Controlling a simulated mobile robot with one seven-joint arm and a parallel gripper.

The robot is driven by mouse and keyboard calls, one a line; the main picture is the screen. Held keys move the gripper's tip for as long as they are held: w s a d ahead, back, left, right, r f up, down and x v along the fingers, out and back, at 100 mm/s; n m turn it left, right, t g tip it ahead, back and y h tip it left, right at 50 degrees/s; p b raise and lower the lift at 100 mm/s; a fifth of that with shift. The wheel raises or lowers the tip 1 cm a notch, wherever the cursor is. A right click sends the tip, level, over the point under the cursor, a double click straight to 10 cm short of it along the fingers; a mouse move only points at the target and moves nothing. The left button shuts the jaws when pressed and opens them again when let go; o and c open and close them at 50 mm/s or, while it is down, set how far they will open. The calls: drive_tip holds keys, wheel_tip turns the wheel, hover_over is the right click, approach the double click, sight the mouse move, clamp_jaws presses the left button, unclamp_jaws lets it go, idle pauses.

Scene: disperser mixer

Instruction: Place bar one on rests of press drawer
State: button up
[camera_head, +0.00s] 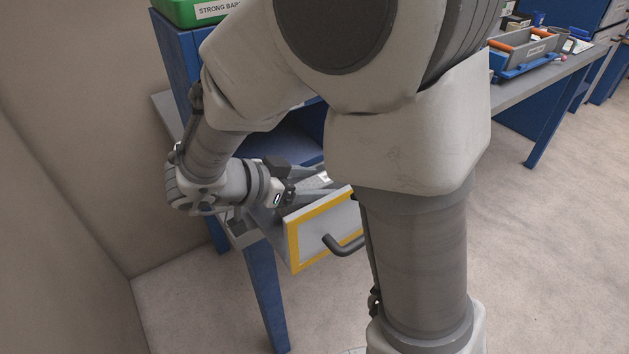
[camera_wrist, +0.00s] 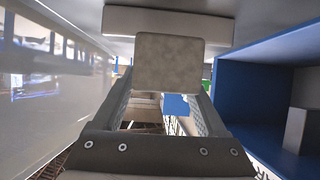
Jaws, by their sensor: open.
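The press drawer (camera_head: 320,228) stands pulled out, its pale front edged in yellow with a dark handle (camera_head: 345,244). My gripper (camera_head: 308,180) reaches in over the drawer from the left. In the wrist view my gripper (camera_wrist: 165,98) has its two fingers apart. A grey-beige block (camera_wrist: 168,62) shows at their far end, spanning much of the gap; it may be an end of bar one, but I cannot tell whether it touches the fingers or lies on the rests. The rests are not clearly visible, as my arm hides much of the drawer.
A green bin (camera_head: 190,10) labelled "STRONG BA..." stands on a blue cabinet (camera_head: 180,75). A workbench with a blue tray (camera_head: 525,55) is at the upper right. A blue wall (camera_wrist: 255,90) is close on the right in the wrist view, a grey glossy panel (camera_wrist: 45,90) on the left.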

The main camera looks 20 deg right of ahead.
drive_tip(key=p+v, duration=0.3)
drive_tip(key=v, duration=0.9)
drive_tip(key=shift+r, duration=0.1)
